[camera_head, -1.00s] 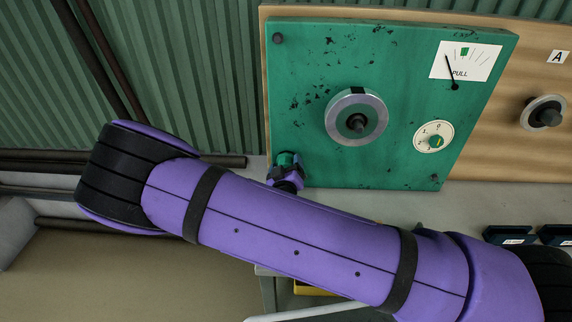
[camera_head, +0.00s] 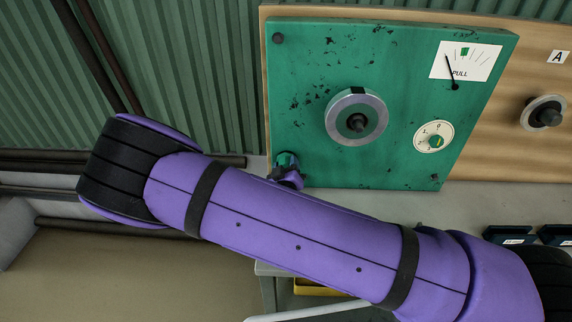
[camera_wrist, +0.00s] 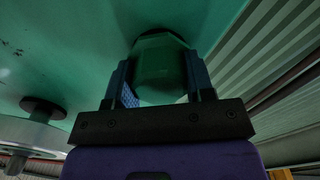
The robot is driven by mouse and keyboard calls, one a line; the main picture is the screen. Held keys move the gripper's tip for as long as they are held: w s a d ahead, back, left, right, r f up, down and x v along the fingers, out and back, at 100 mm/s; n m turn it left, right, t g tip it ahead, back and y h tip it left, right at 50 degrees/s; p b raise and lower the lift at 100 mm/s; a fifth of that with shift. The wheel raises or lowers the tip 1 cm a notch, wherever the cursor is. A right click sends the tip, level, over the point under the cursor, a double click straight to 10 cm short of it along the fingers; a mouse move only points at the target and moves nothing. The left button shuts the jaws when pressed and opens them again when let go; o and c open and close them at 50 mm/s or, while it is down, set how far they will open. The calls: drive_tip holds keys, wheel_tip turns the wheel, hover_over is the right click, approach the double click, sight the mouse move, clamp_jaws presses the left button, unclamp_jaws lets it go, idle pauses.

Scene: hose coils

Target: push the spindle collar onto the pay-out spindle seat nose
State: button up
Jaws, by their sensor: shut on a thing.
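A green faceted piece (camera_wrist: 163,75), which I take to be the spindle collar, sits between the two blue fingers of my gripper (camera_wrist: 160,88) in the wrist view. My gripper is shut on it. A dark round edge (camera_wrist: 165,31) shows behind it at the green panel; whether the piece is seated on a nose there is hidden. In the head view my gripper (camera_head: 288,168) and the green piece (camera_head: 286,158) are at the panel's lower left corner, partly behind my arm. A silver disc (camera_head: 341,106) with a dark nose (camera_head: 357,123) is mid-panel.
The green panel (camera_head: 310,95) carries a pull gauge (camera_head: 466,61) and a dial (camera_head: 433,136) at right. Another dark-nosed disc (camera_head: 546,113) is on the tan board (camera_head: 518,85). Dark bins (camera_head: 509,235) lie at lower right. Dark pipes run along the left.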

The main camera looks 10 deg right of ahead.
drive_tip(key=shift+s, duration=0.4)
idle(0.5)
drive_tip(key=shift+s+a, duration=0.2)
drive_tip(key=shift+s, duration=0.55)
drive_tip(key=shift+s+a, duration=0.15)
drive_tip(key=shift+s, duration=0.6)
drive_tip(key=s+a, duration=0.1)
drive_tip(key=s, duration=0.5)
drive_tip(key=shift+s+a, duration=0.1)
drive_tip(key=o, duration=0.4)
drive_tip(key=c, duration=0.7)
drive_tip(key=shift+r, duration=0.1)
drive_tip(key=shift+c, duration=0.3)
